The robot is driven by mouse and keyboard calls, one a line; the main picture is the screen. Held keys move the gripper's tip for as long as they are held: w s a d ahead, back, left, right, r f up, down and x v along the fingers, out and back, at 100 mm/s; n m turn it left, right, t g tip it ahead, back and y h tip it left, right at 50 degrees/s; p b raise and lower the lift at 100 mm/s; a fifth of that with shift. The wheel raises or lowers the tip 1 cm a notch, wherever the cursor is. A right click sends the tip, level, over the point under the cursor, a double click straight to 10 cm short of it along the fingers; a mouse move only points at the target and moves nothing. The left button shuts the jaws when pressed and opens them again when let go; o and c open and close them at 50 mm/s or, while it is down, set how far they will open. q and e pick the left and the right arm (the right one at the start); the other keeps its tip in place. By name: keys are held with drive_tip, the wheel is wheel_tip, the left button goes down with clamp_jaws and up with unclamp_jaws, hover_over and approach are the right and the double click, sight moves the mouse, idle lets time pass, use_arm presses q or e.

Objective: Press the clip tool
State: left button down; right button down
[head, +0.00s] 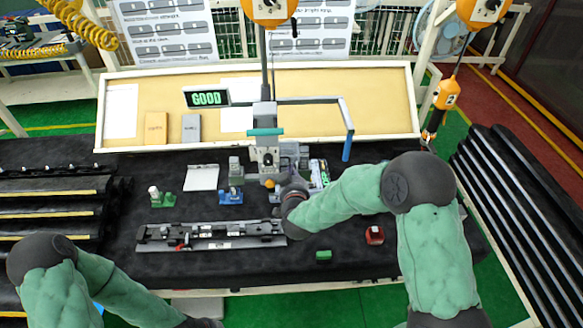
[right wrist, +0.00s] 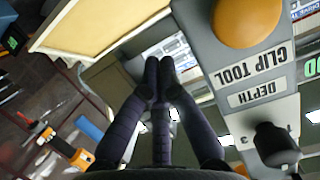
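The grey clip tool (head: 265,153) stands at the middle of the table, below a hanging cable, with a teal bar across its upper part. In the right wrist view its grey body (right wrist: 245,75) reads "CLIP TOOL" and "DEPTH", with an orange round cap and a black knob. My right gripper (head: 283,187) is beside the tool's lower right in the head view. In the right wrist view its dark fingertips (right wrist: 159,65) are together, with nothing seen between them, left of the tool body. Contact cannot be told. My left arm is low at left; its gripper is out of frame.
A black trim strip (head: 210,235) lies on a fixture in front of the tool. A green "GOOD" display (head: 207,98) and a bent arm with a blue end (head: 347,145) flank the tool. A red-and-black item (head: 374,235) and a green block (head: 323,255) lie at front right.

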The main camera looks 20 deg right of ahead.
drive_tip(key=shift+f, duration=0.15)
wheel_tip(320, 180, down, 22)
drive_tip(key=b, duration=1.9)
drive_tip(key=shift+r, duration=0.2)
drive_tip(key=shift+r, duration=0.15)
drive_tip(key=s+a+r+p, duration=0.2)
drive_tip(key=s+r, duration=0.4)
drive_tip(key=s, duration=0.3)
drive_tip(key=shift+s+a+p, duration=0.15)
drive_tip(key=shift+a+p, duration=0.15)
drive_tip(key=shift+p, duration=0.15)
drive_tip(key=shift+r, duration=0.1)
